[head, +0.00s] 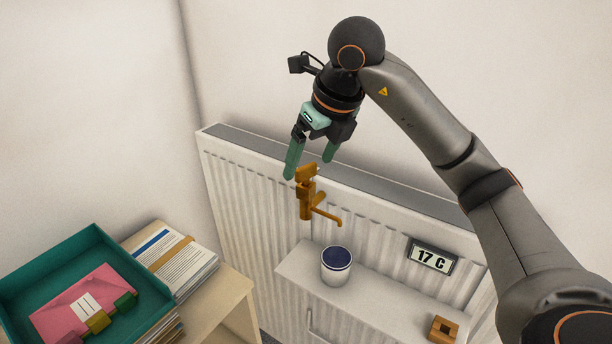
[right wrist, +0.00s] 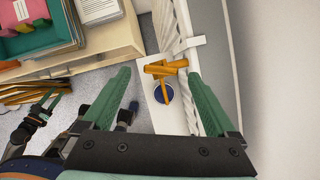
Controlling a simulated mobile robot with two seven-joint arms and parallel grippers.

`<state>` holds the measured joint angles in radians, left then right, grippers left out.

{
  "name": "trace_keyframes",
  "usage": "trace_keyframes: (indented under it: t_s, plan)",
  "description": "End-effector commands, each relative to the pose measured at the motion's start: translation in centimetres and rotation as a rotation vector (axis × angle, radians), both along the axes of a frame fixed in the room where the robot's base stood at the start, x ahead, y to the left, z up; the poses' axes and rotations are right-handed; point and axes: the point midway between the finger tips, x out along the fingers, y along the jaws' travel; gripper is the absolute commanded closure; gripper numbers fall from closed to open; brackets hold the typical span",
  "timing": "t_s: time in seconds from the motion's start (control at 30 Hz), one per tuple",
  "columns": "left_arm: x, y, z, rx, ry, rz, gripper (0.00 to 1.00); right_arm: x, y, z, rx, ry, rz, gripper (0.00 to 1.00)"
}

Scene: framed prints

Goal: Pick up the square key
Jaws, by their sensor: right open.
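A brass-coloured fitting (head: 306,198) stands at the radiator's top edge, with a blocky upper piece and a thin bent spout pointing right. The upper piece may be the square key; I cannot tell where it ends and the fitting below begins. My right gripper (head: 308,169) is open, pointing down, its green fingers around or just above the upper piece. In the right wrist view the brass piece (right wrist: 165,69) shows between the two open fingers, with no clear contact. A dark gripper, apparently my left (right wrist: 44,108), shows at the lower left there; its jaws are unclear.
A white radiator (head: 240,200) stands against the wall. A green tray (head: 40,262) and papers (head: 172,259) lie left.

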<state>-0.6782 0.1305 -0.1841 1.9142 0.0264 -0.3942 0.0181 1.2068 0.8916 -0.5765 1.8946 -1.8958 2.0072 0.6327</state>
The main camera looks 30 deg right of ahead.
Motion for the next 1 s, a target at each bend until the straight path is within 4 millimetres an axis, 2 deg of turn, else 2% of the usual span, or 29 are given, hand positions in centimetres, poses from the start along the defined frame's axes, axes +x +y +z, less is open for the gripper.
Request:
trace_keyframes:
  t_s: [0.1,0.2,0.5,1.0]
  plan:
    - [0.0,0.0,0.3,0.0,0.001,0.0,0.51,1.0,0.0,-1.8,0.0,0.006,0.0,0.07]
    - [0.0,0.0,0.4,0.0,0.001,0.0,0.51,1.4,0.0,-2.7,0.0,0.003,0.0,0.07]
    - [0.0,0.0,0.4,0.0,0.001,0.0,0.51,1.6,0.0,-3.1,-0.001,0.001,0.0,0.09]
    - [0.0,0.0,0.4,0.0,0.0,0.0,0.51,1.5,0.0,-3.1,0.0,0.001,0.0,0.65]
